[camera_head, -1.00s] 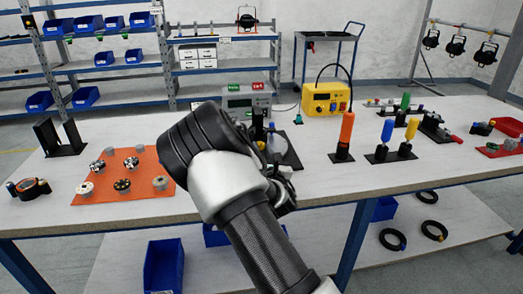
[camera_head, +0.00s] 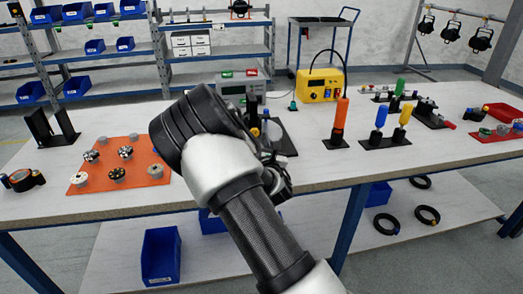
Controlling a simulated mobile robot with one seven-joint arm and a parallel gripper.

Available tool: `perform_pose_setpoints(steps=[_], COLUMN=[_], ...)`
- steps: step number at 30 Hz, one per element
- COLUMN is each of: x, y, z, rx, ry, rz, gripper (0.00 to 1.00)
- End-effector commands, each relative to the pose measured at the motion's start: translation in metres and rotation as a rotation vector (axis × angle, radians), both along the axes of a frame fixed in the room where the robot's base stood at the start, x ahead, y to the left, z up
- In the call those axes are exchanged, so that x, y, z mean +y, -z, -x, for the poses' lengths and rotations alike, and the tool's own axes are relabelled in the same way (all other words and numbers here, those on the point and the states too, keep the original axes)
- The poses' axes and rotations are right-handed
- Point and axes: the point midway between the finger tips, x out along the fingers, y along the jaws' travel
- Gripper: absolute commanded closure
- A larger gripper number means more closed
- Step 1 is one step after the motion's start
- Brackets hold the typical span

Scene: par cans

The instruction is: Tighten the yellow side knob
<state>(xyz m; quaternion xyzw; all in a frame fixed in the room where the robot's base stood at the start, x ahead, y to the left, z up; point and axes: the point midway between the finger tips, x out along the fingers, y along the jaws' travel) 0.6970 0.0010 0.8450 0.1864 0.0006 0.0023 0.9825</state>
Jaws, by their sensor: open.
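My arm crosses the middle of the head view. My gripper (camera_head: 274,176) is mostly hidden behind my own wrist, over the front part of the table; its dark parts show at the wrist's right side. It is open, and I see nothing held in it. Behind it, a dark fixture stands on a black base plate (camera_head: 285,142), partly covered by my arm. A small yellowish spot shows low on that fixture, but I cannot tell whether it is the yellow side knob. No other side knob can be made out.
The white table (camera_head: 230,198) holds an orange mat (camera_head: 150,177) with several round parts at left. An orange-handled tool (camera_head: 340,115), blue (camera_head: 381,117) and yellow (camera_head: 404,117) handled tools stand upright at right. A yellow box (camera_head: 320,86) and a grey meter (camera_head: 236,88) stand behind.

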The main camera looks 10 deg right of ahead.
Motion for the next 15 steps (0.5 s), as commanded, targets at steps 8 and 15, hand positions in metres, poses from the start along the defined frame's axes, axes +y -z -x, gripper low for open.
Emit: perform_pose_setpoints(steps=[8, 15], x=[0.0, -0.001], y=[-0.002, -0.001], z=[0.059, 0.117], rx=[0.004, 0.005], ry=[0.0, 0.001], rz=[0.001, 0.001], gripper=[0.57, 0.57])
